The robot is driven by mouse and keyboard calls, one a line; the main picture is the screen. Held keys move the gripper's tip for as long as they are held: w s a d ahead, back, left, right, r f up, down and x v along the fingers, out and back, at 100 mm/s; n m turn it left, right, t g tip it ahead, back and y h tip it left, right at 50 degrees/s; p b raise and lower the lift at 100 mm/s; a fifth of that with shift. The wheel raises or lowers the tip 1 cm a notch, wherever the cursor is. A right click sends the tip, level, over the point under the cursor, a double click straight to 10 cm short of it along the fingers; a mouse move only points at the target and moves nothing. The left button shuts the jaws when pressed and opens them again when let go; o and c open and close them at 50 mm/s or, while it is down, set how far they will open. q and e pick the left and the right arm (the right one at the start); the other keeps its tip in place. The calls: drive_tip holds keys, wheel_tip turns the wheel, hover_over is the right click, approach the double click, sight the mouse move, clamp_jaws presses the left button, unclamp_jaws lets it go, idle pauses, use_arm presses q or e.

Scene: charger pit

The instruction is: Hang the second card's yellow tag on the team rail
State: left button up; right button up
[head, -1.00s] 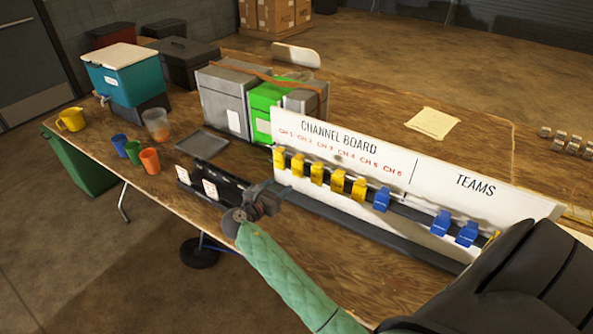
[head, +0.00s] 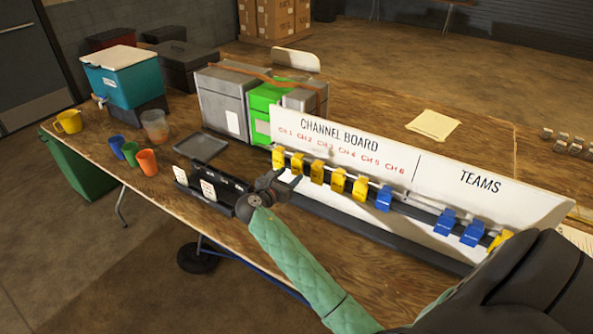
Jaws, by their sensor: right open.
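The white channel board (head: 440,190) stands on the table with a rail along its front. Several yellow tags (head: 338,177) hang under the left channel labels, and a blue tag (head: 384,198) hangs at the right end of that row. On the TEAMS part, two blue tags (head: 459,228) and a yellow tag (head: 500,239) hang on the rail; my arm partly covers the yellow one. White cards (head: 208,190) stand in a black rack (head: 228,187) left of the board. My right gripper (head: 280,183) is open and empty between the rack's right end and the leftmost yellow tags. My left gripper is out of view.
Grey and green boxes (head: 263,108) stand behind the board's left end. A grey tray (head: 201,146), cups (head: 147,161) and a teal cooler (head: 124,78) are at the left. A paper sheet (head: 433,124) lies behind the board. My right arm crosses the table's front edge.

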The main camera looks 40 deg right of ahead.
sight(296, 164)
drive_tip(key=shift+w+d, duration=0.3)
drive_tip(key=shift+d, duration=0.35)
drive_tip(key=shift+p+x, duration=0.45)
drive_tip(key=shift+x, duration=0.75)
drive_tip(key=shift+w+d+f, duration=0.1)
drive_tip(key=shift+w+d, duration=0.15)
drive_tip(key=shift+d, duration=0.4)
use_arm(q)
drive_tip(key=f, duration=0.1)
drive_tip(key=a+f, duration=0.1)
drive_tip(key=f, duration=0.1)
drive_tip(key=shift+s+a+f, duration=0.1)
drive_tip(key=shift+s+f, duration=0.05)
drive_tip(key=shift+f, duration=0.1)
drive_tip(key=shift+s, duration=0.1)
use_arm(e)
drive_tip(key=c, duration=0.7)
drive_tip(key=shift+c, duration=0.2)
use_arm(q)
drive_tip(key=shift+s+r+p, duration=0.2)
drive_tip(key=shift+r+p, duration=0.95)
drive_tip(key=shift+p, duration=0.05)
use_arm(e)
drive_tip(key=shift+r, duration=0.95)
